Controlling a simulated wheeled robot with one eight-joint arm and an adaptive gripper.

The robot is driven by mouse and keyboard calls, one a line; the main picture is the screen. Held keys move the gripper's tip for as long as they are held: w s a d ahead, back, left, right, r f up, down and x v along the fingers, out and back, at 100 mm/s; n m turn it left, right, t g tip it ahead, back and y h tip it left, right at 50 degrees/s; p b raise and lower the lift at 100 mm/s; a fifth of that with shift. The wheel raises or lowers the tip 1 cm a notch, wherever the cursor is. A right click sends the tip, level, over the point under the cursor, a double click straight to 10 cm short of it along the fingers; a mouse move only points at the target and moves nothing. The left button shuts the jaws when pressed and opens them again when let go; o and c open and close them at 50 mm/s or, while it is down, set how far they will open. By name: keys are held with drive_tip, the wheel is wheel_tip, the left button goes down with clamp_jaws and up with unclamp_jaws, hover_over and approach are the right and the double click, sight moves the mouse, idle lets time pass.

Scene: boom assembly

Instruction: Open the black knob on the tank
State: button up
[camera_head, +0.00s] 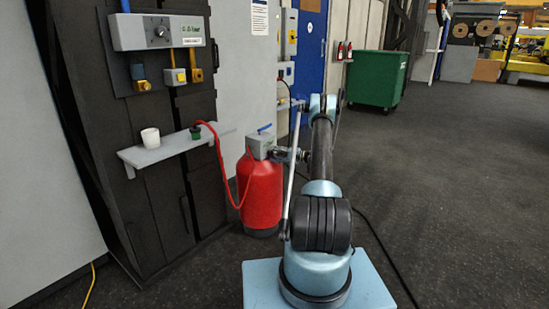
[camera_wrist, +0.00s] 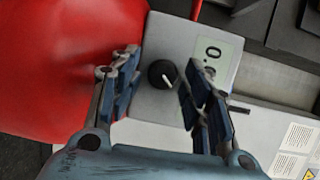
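The red tank (camera_head: 261,195) stands on the floor behind my arm, with a grey box (camera_head: 257,146) on its top. In the wrist view the red tank (camera_wrist: 60,70) fills the left side, and the grey box (camera_wrist: 188,45) carries the black knob (camera_wrist: 162,74) with a white pointer mark. My gripper (camera_wrist: 158,80) is open, with one finger on each side of the knob. No clear contact with the knob shows. In the head view my gripper (camera_head: 284,155) is beside the tank's box, and the knob cannot be made out there.
A shelf (camera_head: 165,150) left of the tank holds a white cup (camera_head: 151,138) and a green-capped item (camera_head: 196,132). A red hose (camera_head: 220,160) runs from there to the tank. A green bin (camera_head: 377,78) stands farther back. Floor at right is clear apart from a black cable.

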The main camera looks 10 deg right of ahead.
drive_tip(key=shift+d, duration=0.1)
drive_tip(key=v, duration=0.7)
drive_tip(key=shift+s+d, duration=0.25)
drive_tip(key=shift+d, duration=0.1)
drive_tip(key=s+d+m+t+h, duration=0.25)
drive_tip(key=s+m, duration=0.25)
drive_tip(key=m, duration=0.7)
drive_tip(key=s+d+m+t+h, duration=0.1)
drive_tip(key=s+d+m+t, duration=0.2)
drive_tip(key=m, duration=0.8)
drive_tip(key=x, duration=1.1)
drive_tip(key=s+a+x, duration=0.1)
drive_tip(key=x, duration=0.5)
drive_tip(key=shift+s, duration=0.1)
drive_tip(key=shift+c, duration=0.2)
drive_tip(key=c, duration=1)
